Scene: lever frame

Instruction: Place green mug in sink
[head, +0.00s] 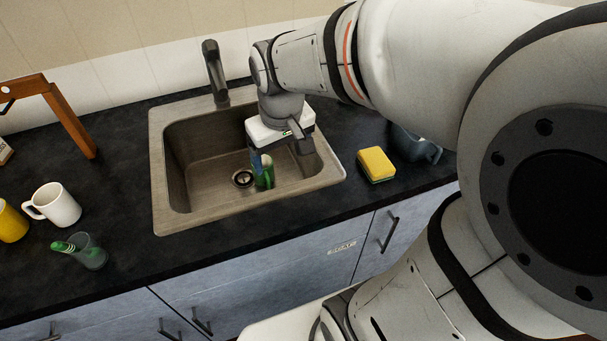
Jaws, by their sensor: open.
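A green object (264,178), which looks like the green mug, is inside the metal sink (165,215), right of the drain. It is small and partly hidden by my gripper, so its handle and tilt are unclear. My gripper (275,156) is over the right part of the sink, pointing down. Its jaws are open, with one finger close to the green object. I cannot tell whether they touch.
A dark faucet (214,70) stands behind the sink. A yellow sponge (376,165) and a grey-blue vessel (428,152) are to the right. A white mug (58,207), yellow mug (10,222), glass with a green item (90,254) and wooden frame (68,118) are left.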

